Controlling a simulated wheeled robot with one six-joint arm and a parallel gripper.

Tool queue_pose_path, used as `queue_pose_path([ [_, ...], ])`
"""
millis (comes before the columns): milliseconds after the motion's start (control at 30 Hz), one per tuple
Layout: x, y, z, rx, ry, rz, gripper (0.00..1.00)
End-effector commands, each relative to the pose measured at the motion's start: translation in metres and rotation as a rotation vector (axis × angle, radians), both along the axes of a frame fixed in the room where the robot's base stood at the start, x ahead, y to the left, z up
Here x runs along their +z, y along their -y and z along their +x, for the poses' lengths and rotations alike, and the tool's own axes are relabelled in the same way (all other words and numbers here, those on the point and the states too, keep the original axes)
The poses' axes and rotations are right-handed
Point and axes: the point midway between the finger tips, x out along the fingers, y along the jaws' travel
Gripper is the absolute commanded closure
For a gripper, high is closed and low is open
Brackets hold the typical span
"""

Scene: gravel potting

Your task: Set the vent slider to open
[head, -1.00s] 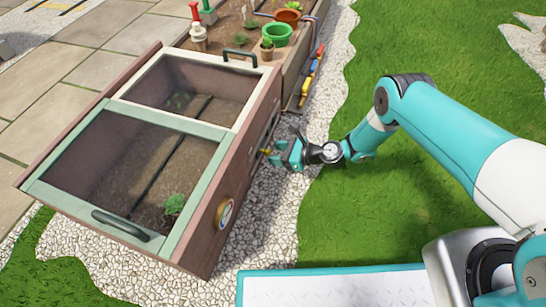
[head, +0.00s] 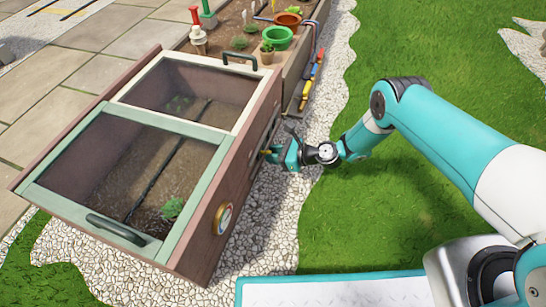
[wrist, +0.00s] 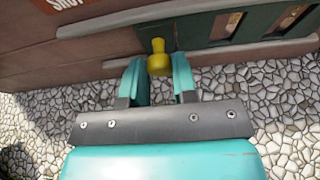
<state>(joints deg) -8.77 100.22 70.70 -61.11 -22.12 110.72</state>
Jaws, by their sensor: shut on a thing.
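The vent slider is a dark green plate (wrist: 196,34) set between rails on the side wall of the cold frame, with a yellow knob (wrist: 158,60) sticking out. My gripper (wrist: 158,80) is shut on the yellow knob, one teal finger on each side of it. In the wrist view, slots (wrist: 225,28) show in the panel to the right of the knob, and part of a label (wrist: 65,3) reading "SHUT" shows at the upper left. In the head view, my gripper (head: 277,155) is at the frame's right wall, and the slider is mostly hidden.
The cold frame (head: 228,190) has a green-framed lid and a white-framed lid, both down. Pots (head: 279,37) and tools (head: 312,75) are farther back. Gravel (head: 265,235) and grass (head: 370,220) lie to the right.

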Motion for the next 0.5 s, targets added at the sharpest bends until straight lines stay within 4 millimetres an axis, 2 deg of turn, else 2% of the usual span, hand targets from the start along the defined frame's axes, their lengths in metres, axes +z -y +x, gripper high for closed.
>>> queue_pose_path([
  [33, -0.005, 0.003, 0.009, -0.003, 0.005, 0.0, 1.0],
  [167, -0.004, 0.008, 0.022, -0.003, 0.004, -0.001, 1.0],
  [433, -0.001, 0.01, 0.025, -0.007, 0.005, -0.004, 1.0],
  [467, -0.001, 0.01, 0.025, -0.008, 0.006, -0.004, 0.71],
  [500, -0.001, 0.01, 0.026, -0.008, 0.006, -0.005, 0.62],
])
